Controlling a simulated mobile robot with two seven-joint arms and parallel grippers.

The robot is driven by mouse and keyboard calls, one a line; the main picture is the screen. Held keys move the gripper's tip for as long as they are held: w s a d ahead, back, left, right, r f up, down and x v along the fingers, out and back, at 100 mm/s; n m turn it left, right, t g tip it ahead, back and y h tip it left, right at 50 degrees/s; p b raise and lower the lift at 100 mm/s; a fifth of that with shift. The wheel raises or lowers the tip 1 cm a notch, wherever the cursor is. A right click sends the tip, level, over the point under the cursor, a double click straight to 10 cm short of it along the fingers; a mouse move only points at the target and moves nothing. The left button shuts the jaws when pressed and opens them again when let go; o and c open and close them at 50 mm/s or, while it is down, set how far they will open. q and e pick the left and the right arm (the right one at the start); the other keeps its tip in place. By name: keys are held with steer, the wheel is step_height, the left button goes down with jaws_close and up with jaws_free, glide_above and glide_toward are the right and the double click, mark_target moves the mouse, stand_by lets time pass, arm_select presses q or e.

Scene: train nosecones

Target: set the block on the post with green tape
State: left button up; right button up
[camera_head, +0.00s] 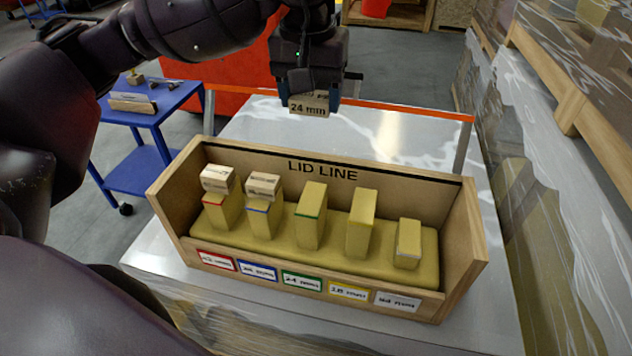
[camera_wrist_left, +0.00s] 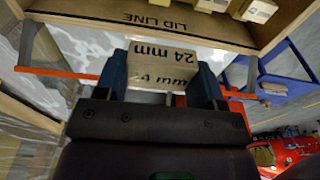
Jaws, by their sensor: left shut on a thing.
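My left gripper (camera_head: 311,92) is shut on a wooden block marked "24 mm" (camera_head: 309,105). It holds the block in the air behind the crate's back wall. In the left wrist view the block (camera_wrist_left: 162,66) sits between the two blue fingers. The post with green tape (camera_head: 311,210) stands in the middle of the row in the open wooden crate (camera_head: 214,152). Its top is bare. The green label below it reads 24 mm. My right gripper is not in view.
The red-tape post (camera_head: 222,212) and blue-tape post (camera_head: 262,220) each carry a block. The yellow-tape post (camera_head: 361,220) and white-tape post (camera_head: 408,243) are bare. The crate's back wall reads "LID LINE". An orange rail (camera_head: 410,112) runs behind the crate. A blue cart (camera_head: 150,118) stands left.

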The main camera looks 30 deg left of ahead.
mark_target(312, 196)
arm_select(q)
step_height(312, 196, down, 19)
steer(key=shift+s+f, duration=0.1)
stand_by(0.7)
steer(key=o, duration=0.9)
steer(key=shift+s+d+r, duration=0.1)
steer(key=shift+s+r, duration=0.15)
steer(key=shift+r, duration=1.8)
steer(key=shift+s+r, duration=0.2)
steer(key=shift+r, duration=1.85)
steer(key=shift+s+d+r, duration=0.1)
steer(key=shift+s+r, duration=0.15)
steer(key=shift+r, duration=1.8)
